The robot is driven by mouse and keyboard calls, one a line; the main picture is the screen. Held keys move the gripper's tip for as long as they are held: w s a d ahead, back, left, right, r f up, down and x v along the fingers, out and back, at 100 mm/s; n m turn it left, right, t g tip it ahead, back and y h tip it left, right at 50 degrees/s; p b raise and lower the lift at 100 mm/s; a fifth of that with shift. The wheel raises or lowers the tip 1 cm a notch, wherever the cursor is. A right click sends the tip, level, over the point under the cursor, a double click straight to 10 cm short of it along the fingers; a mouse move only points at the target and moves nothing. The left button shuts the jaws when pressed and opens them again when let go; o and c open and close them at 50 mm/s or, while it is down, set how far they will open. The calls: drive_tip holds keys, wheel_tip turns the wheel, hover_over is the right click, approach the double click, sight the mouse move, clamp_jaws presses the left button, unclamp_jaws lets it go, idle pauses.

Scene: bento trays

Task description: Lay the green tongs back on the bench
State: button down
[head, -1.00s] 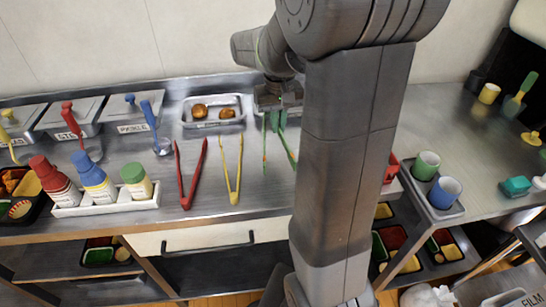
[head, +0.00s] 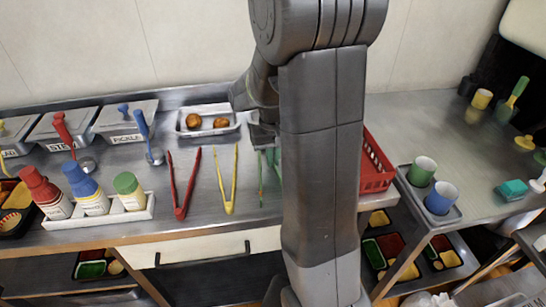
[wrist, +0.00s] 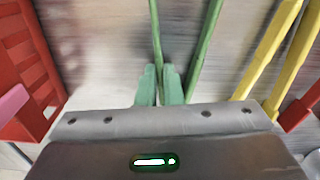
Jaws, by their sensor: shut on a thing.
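The green tongs (head: 261,178) are mostly hidden behind my arm in the head view, just right of the yellow tongs. In the wrist view the green tongs (wrist: 204,50) run away from my gripper as two long arms. My gripper (wrist: 159,88) is shut on one arm of the green tongs; the other arm passes just right of the fingers. In the head view my gripper (head: 266,150) is low over the steel bench (head: 205,165), partly hidden. I cannot tell whether the tongs touch the bench.
Yellow tongs (head: 228,185) and red tongs (head: 183,190) lie to the left. A red basket (head: 375,172) stands right of my arm, and its red side shows close by in the wrist view (wrist: 25,70). A tray with fried pieces (head: 207,129) is behind. Bottles (head: 130,192) stand farther left.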

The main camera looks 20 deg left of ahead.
drive_tip(key=c, duration=1.6)
unclamp_jaws()
wheel_tip(320, 180, up, 12)
drive_tip(key=shift+r+p, duration=0.15)
drive_tip(key=shift+p, duration=0.7)
wheel_tip(320, 180, down, 12)
drive_tip(key=shift+f+b, duration=0.1)
drive_tip(key=shift+b, duration=0.7)
drive_tip(key=shift+w+r, duration=0.1)
drive_tip(key=shift+r, duration=0.15)
drive_tip(key=shift+r+p, duration=0.3)
drive_tip(key=shift+r, duration=1.25)
